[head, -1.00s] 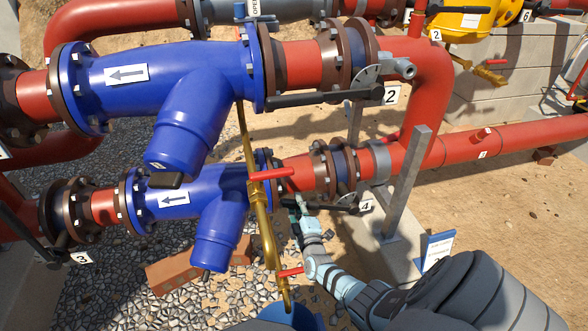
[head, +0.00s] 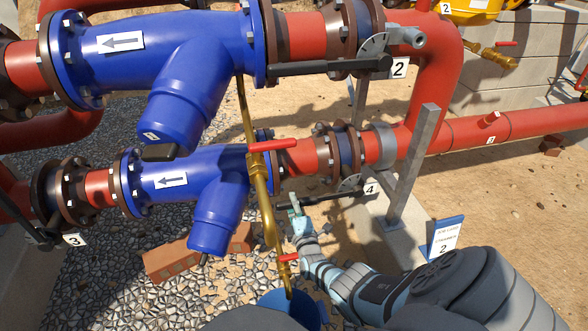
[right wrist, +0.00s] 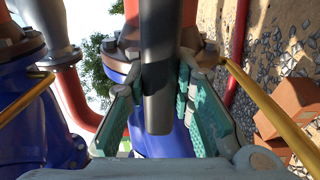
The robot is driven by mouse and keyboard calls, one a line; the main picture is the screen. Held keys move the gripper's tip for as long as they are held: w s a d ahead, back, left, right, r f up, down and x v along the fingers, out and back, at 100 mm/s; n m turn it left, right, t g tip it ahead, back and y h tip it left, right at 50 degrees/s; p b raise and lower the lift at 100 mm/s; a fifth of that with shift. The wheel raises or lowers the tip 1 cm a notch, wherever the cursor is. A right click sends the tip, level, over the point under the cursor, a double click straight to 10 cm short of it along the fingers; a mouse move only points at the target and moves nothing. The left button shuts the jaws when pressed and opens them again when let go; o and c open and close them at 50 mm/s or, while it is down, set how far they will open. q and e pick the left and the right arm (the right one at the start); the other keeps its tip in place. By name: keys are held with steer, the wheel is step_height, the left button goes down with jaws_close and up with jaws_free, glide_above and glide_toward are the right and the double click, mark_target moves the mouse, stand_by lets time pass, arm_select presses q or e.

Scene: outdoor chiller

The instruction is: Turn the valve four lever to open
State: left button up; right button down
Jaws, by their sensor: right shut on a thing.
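The valve four lever (head: 335,196) is a dark bar below the lower red pipe, beside the label 4 (head: 370,188). It reaches left from the valve, slanting slightly toward me. My right gripper (head: 297,209) is shut on the lever near its free left end. In the right wrist view, the lever (right wrist: 158,85) runs down the middle between the teal fingers of the gripper (right wrist: 163,110). The fingers hide part of the lever's end in the head view. My left gripper is not in view.
A brass pipe (head: 260,190) with red handles hangs just left of my right gripper. Blue strainers (head: 205,180) lie further left. A grey post (head: 410,165) stands right of the valve. The valve two lever (head: 325,67) is above. A sign (head: 443,240) stands at right.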

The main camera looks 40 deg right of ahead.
steer(key=shift+s+f, duration=0.1)
steer(key=shift+f, duration=0.1)
steer(key=c, duration=1.4)
jaws_free()
steer(key=shift+o, duration=0.2)
steer(key=v, duration=1.2)
steer(key=shift+a, duration=0.1)
